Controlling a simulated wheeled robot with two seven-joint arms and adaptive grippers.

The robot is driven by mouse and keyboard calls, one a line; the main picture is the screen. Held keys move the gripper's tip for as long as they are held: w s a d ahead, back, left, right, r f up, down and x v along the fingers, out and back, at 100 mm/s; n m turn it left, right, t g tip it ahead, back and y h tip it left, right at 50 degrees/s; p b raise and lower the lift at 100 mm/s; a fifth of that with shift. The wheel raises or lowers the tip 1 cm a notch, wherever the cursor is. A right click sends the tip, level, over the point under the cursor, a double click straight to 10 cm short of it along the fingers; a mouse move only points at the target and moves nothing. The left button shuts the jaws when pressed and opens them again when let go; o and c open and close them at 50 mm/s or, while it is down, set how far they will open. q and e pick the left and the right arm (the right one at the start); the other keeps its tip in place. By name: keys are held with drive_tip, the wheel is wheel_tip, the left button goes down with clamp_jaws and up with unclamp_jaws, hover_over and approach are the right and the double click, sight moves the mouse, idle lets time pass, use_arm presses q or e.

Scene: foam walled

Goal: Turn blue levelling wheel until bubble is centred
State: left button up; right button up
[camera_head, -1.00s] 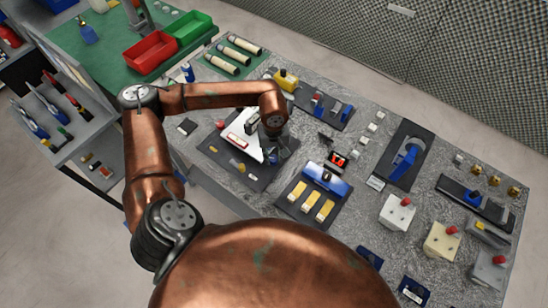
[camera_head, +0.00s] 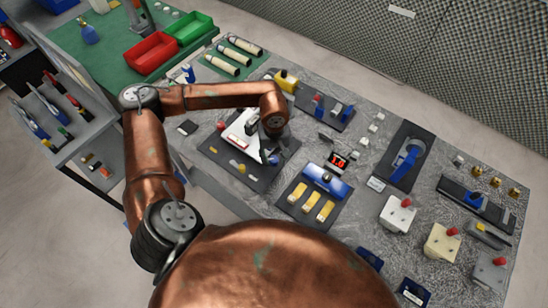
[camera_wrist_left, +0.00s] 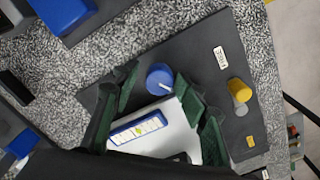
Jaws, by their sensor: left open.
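The blue levelling wheel (camera_wrist_left: 160,78) is a round knob with a pale mark, at the edge of a white plate (camera_wrist_left: 172,138) on a dark base (camera_wrist_left: 205,60). It also shows small in the head view (camera_head: 275,159). The level (camera_wrist_left: 138,130) is a blue and white bar with a yellow-green vial on the plate; I cannot tell where its bubble sits. My left gripper (camera_wrist_left: 158,82), with dark green fingers, is open, its fingertips to either side of the wheel in the wrist view. Contact cannot be told. In the head view the gripper (camera_head: 270,152) is over the plate. My right gripper is out of view.
A yellow knob (camera_wrist_left: 238,86) stands on the same base, right of the wheel in the wrist view. A blue device with yellow blocks (camera_head: 325,180) and a small red display (camera_head: 338,161) stand to the right in the head view. The bench holds several other fixtures.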

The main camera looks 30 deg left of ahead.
sight(274, 160)
use_arm(q)
wheel_tip(274, 160, up, 8)
drive_tip(key=shift+r, duration=0.1)
idle(0.4)
drive_tip(key=shift+d, duration=0.1)
